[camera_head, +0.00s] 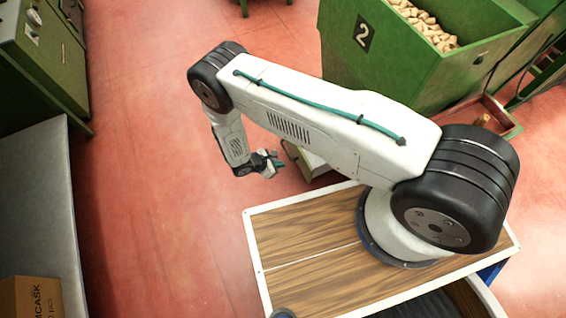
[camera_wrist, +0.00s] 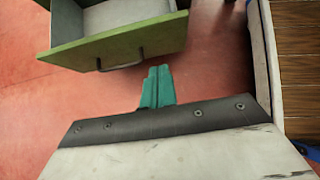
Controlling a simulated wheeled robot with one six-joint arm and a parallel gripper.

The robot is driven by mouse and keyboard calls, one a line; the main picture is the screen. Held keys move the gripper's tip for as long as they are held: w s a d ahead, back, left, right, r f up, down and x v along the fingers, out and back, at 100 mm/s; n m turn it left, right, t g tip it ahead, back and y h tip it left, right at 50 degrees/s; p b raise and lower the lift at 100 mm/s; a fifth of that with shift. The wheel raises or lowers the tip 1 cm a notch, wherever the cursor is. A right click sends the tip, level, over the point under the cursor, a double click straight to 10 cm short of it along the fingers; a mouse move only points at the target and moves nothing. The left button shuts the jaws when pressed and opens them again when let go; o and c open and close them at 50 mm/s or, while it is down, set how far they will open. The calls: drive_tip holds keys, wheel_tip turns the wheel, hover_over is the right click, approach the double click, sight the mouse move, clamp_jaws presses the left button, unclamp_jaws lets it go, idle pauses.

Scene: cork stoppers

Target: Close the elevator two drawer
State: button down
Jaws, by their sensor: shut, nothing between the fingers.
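The elevator two (camera_head: 385,60) is the green bin marked with a white 2 on a black plate. Its drawer stands open. In the wrist view the drawer shows a green front panel (camera_wrist: 150,40) with a dark handle (camera_wrist: 120,66) and a pale interior (camera_wrist: 110,14). In the head view the drawer (camera_head: 312,163) is partly hidden by my arm. My gripper (camera_head: 278,163) is just left of the drawer front. In the wrist view its teal fingers (camera_wrist: 157,85) are together and empty, below the front panel's handle side in the picture, with a small gap of floor between.
Cork stoppers (camera_head: 425,25) fill the top of the elevator. A green cabinet (camera_head: 45,60) and a grey table (camera_head: 40,200) with a cardboard box (camera_head: 30,297) stand at the left. The red floor (camera_head: 165,150) between is clear.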

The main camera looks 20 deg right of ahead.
sight(304, 161)
drive_tip(key=shift+w+d+f, duration=0.25)
drive_tip(key=shift+d+f, duration=0.6)
drive_tip(key=shift+d, duration=0.7)
drive_tip(key=shift+w+d+f, duration=0.25)
drive_tip(key=shift+d+f, duration=0.65)
drive_tip(key=shift+d, duration=0.6)
drive_tip(key=shift+w+d+f, duration=0.25)
drive_tip(key=shift+d+f, duration=0.6)
drive_tip(key=shift+d, duration=0.7)
drive_tip(key=shift+d, duration=0.15)
